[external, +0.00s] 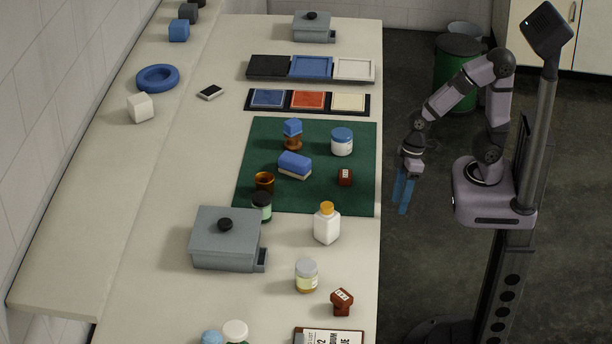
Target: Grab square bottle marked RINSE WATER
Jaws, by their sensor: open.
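A white, square-looking bottle (327,226) with an orange cap stands upright on the pale counter, just in front of the green mat's near edge. Any marking on it is too small to read, so I cannot confirm that it says RINSE WATER. My gripper (404,192) with its blue fingers points down, open and empty, beyond the counter's right edge. It is apart from the bottle, to the right and farther back in the picture.
The green mat (222,195) holds several jars and blocks. A grey lidded box (226,243) stands left of the bottle. Trays (308,112) lie behind. The counter's right edge is clear beside the bottle.

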